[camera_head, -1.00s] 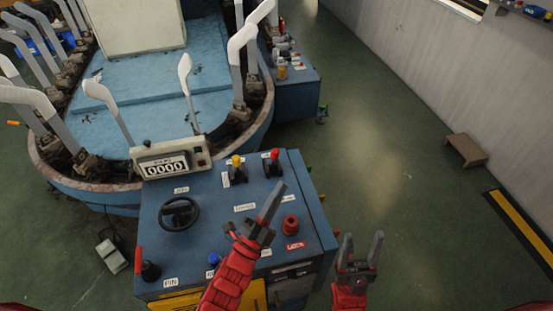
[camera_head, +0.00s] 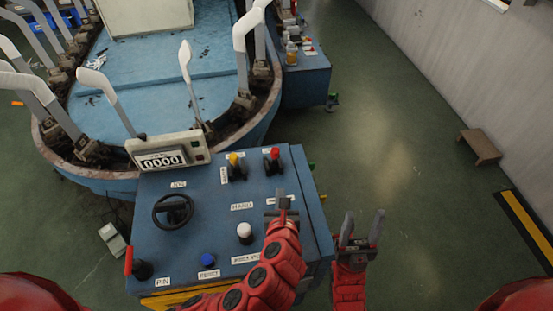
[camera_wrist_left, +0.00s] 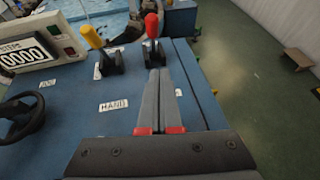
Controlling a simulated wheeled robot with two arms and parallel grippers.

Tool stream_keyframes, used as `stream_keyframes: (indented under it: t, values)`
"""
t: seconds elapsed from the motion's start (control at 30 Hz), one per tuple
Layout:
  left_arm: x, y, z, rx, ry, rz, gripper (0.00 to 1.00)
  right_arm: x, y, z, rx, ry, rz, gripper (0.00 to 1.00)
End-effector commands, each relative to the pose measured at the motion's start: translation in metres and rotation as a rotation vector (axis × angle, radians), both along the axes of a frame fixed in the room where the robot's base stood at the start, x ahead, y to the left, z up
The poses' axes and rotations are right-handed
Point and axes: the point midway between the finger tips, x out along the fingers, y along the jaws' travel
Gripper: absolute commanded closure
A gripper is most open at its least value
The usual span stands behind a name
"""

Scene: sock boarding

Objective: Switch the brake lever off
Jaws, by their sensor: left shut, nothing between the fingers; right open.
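Two short levers stand at the far edge of the blue control panel (camera_head: 215,215), one with a red knob (camera_head: 274,154) and one with a yellow knob (camera_head: 234,159). The labels beside them are too small to read, so I cannot tell by text which is the brake. My left gripper (camera_head: 283,198) is shut and empty over the panel, on the near side of the red-knobbed lever. In the left wrist view its closed fingers (camera_wrist_left: 162,75) point at the base of the red-knobbed lever (camera_wrist_left: 152,27); contact is unclear. My right gripper (camera_head: 360,228) is open and empty, right of the panel.
The panel holds a black handwheel (camera_head: 174,210), a white knob (camera_head: 245,231), a blue button (camera_head: 207,260), a red-handled lever (camera_head: 130,262) and a counter box (camera_head: 165,156). The machine with grey sock forms (camera_head: 105,90) stands behind. Floor to the right is free, with a step stool (camera_head: 480,146).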

Motion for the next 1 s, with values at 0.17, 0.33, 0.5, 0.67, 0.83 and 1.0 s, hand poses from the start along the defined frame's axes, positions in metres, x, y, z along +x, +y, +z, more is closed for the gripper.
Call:
stream_keyframes:
  t: [0.17, 0.33, 0.5, 0.67, 0.83, 1.0]
  values:
    - [-0.008, 0.007, 0.001, 0.082, 0.023, 0.014, 1.00, 0.000, 0.000, 0.000, 0.000, 0.000, 0.000, 0.45]
    - [-0.009, 0.008, 0.002, 0.090, 0.026, 0.014, 1.00, 0.000, 0.000, 0.000, 0.000, 0.000, 0.000, 0.45]
    - [-0.009, 0.008, 0.001, 0.089, 0.026, 0.015, 1.00, 0.000, 0.000, 0.000, 0.000, 0.000, 0.000, 0.45]
    - [-0.001, 0.009, 0.000, 0.088, 0.025, 0.017, 1.00, 0.000, 0.000, 0.003, 0.000, 0.000, 0.000, 0.45]
    - [0.022, 0.011, -0.010, 0.088, 0.027, 0.020, 1.00, 0.000, 0.000, 0.012, 0.000, 0.000, 0.000, 0.45]
    - [0.051, 0.013, -0.023, 0.087, 0.027, 0.019, 1.00, 0.000, 0.000, 0.022, 0.000, 0.000, 0.000, 0.45]
